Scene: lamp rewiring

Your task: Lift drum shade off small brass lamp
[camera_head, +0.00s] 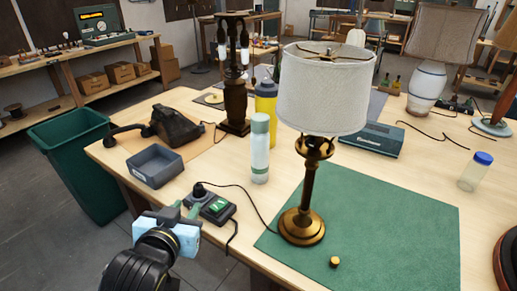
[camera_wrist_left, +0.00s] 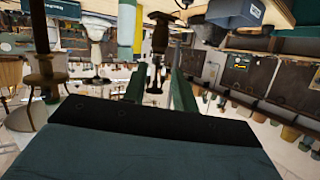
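The small brass lamp (camera_head: 308,190) stands upright on a green mat (camera_head: 395,225). Its pale drum shade (camera_head: 325,95) sits on top, with the metal spider showing in the open top. A small brass knob (camera_head: 334,262) lies on the mat in front of the base. My left gripper (camera_head: 185,212) is low at the table's front left edge, well apart from the lamp. In the left wrist view its two green fingers (camera_wrist_left: 160,92) stand apart with nothing held between them. That view is upside down. My right gripper is not in view.
A green-screened device (camera_head: 214,207) with a cord lies just beyond my left gripper. A grey tray (camera_head: 155,166) and a blue-lidded jar (camera_head: 475,172) flank the work area.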

